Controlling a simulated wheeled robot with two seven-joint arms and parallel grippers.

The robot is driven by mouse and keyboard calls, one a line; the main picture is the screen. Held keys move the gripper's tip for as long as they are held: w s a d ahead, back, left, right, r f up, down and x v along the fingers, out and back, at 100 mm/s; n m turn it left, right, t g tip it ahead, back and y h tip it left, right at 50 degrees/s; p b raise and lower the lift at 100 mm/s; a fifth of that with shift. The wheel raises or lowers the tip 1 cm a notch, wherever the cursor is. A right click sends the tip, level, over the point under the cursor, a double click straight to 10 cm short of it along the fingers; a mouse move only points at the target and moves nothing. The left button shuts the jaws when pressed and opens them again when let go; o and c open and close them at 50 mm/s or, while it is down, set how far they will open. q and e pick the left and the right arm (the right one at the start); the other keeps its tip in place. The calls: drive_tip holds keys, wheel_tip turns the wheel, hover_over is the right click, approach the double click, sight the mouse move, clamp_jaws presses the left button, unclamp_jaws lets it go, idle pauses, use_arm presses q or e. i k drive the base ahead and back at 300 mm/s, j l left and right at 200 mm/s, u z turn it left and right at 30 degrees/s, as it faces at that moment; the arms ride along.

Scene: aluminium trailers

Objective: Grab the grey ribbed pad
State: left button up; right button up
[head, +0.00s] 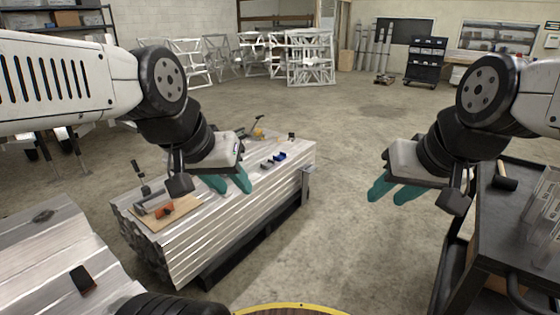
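I cannot pick out the grey ribbed pad with certainty. A small grey flat item (45,215) lies on the metal stack at the far left, too small to show ribs. My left gripper (233,188) has teal fingers, apart with nothing seen between them, and hangs in front of the middle aluminium stack (225,225). It hides part of the stack's top. My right gripper (387,197) also has its teal fingers apart and empty, over open floor left of the black cart (520,245).
On the middle stack are a wooden board (180,214) with an orange tool (165,210), small blue and dark blocks (279,157), and a yellow tool (258,133). A dark block (83,280) lies on the left stack. A mallet (505,182) rests on the cart. Floor between is clear.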

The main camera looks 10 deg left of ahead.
sight(271, 163)
drive_tip(key=i+u, duration=0.2)
drive_tip(key=u, duration=0.2)
drive_tip(key=i+u, duration=0.15)
drive_tip(key=u, duration=0.2)
drive_tip(key=i+l+u, duration=0.3)
drive_tip(key=i+l, duration=0.15)
drive_tip(key=i, duration=0.25)
drive_tip(key=i+l+u, duration=0.3)
drive_tip(key=i+l, duration=1.45)
drive_tip(key=i, duration=0.05)
